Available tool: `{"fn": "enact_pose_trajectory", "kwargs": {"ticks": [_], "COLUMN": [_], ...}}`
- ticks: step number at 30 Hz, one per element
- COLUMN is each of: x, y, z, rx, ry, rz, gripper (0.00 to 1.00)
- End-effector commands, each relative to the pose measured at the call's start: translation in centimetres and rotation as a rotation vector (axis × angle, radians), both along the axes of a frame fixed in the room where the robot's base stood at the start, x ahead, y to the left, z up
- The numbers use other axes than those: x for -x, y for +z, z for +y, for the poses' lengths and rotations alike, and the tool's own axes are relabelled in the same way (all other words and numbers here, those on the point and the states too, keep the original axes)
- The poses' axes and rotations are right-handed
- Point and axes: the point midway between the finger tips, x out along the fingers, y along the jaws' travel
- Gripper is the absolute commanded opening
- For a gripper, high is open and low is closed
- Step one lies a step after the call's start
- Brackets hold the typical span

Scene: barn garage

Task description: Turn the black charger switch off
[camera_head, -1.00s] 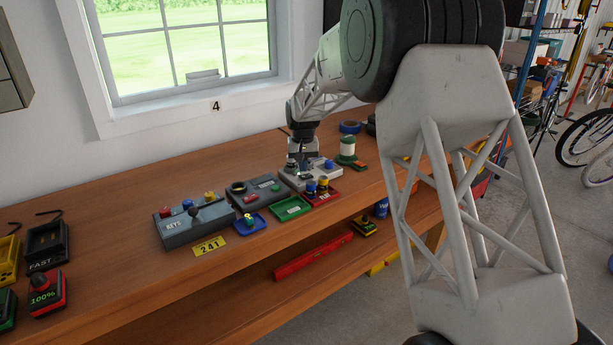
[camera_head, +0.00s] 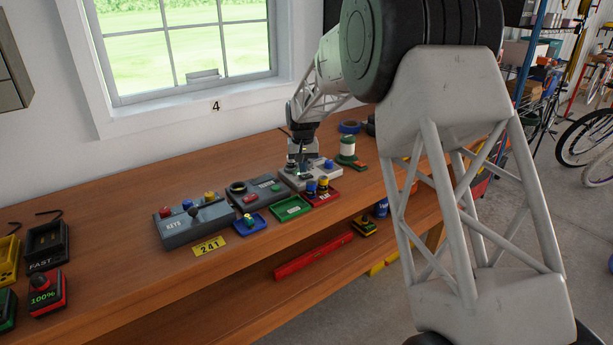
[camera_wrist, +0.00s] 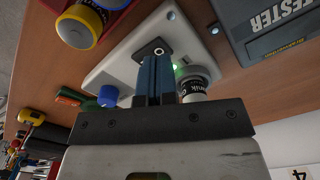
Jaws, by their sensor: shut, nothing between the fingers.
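A pale grey box (camera_head: 316,178) stands on the bench under my gripper (camera_head: 303,174). In the wrist view, this box (camera_wrist: 118,64) has a small black-framed switch or socket (camera_wrist: 157,45) on top, a lit green light (camera_wrist: 179,68) and a blue knob (camera_wrist: 108,96). My gripper's blue fingers (camera_wrist: 154,58) are shut and empty, with their tips right at the black-framed part. I cannot tell whether they touch it, and they hide part of it. A black charger (camera_head: 46,243) marked FAST sits far left on the bench, away from my gripper.
A grey cylinder (camera_wrist: 198,86) stands close beside my fingers. A dark tester box (camera_wrist: 270,40) is beside the pale box. A red tray (camera_head: 323,198) with blue-and-yellow cells and a green tray (camera_head: 291,208) lie in front. A spool (camera_head: 347,148) stands to the right.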

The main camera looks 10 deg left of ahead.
Motion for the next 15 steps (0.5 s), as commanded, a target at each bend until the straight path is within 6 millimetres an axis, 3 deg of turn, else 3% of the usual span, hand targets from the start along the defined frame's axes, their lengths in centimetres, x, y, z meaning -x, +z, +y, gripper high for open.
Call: {"fn": "enact_pose_trajectory", "kwargs": {"ticks": [15], "x": [-0.01], "y": [-0.56], "z": [0.0], "rx": [0.0], "ry": [0.0], "rz": [0.0], "gripper": [0.0]}}
